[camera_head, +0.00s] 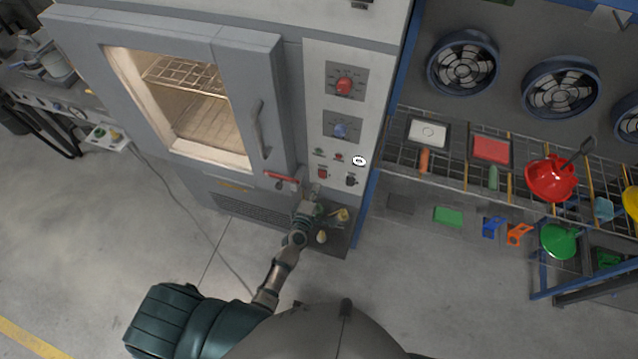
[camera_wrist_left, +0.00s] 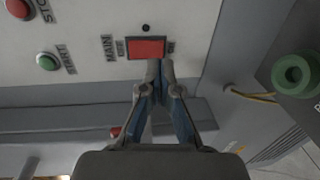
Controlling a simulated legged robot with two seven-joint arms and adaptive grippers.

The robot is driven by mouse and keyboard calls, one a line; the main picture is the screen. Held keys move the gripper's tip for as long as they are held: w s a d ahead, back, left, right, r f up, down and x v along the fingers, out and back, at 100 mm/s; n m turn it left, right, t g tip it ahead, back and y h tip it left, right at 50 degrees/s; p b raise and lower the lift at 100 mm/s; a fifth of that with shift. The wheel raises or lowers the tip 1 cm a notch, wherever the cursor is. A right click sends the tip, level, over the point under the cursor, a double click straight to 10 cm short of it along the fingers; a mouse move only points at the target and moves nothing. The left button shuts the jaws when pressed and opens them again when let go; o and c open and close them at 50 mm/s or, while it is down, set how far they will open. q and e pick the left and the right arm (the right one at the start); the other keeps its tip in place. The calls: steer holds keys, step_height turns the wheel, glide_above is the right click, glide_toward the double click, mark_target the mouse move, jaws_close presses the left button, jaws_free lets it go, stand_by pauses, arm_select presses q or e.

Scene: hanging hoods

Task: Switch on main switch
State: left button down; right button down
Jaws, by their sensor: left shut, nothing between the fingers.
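The main switch (camera_wrist_left: 146,48) is a red rectangular rocker on a pale panel in the left wrist view. Labels reading MAIN, OFF and ON surround it. My left gripper (camera_wrist_left: 160,68) is shut and empty. Its fingertips are at the switch's lower edge, toward the ON side; I cannot tell if they touch it. In the head view my left gripper (camera_head: 313,193) is at the lower part of the oven's control panel (camera_head: 318,95). I cannot pick out the main switch there for certain. My right gripper is not in view.
A red STOP button (camera_wrist_left: 18,8) and a green START button (camera_wrist_left: 47,62) are beside the switch. The oven door (camera_head: 240,110) with its handle (camera_head: 262,130) is left of the panel. A wire shelf (camera_head: 460,165) with bowls and tools stands at right. Floor (camera_head: 80,230) at left is mostly clear.

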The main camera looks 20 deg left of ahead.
mark_target(321, 178)
arm_select(q)
steer(key=w, duration=0.2)
steer(key=shift+w+f, duration=0.2)
steer(key=shift+w, duration=0.15)
steer(key=shift+w+d, duration=0.1)
steer(key=shift+d, duration=0.25)
steer(key=shift+w+a+b, duration=0.2)
steer(key=shift+a+b, duration=0.1)
steer(key=shift+b, duration=0.75)
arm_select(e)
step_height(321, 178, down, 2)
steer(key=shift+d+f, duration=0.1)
arm_select(q)
steer(key=shift+f, duration=0.1)
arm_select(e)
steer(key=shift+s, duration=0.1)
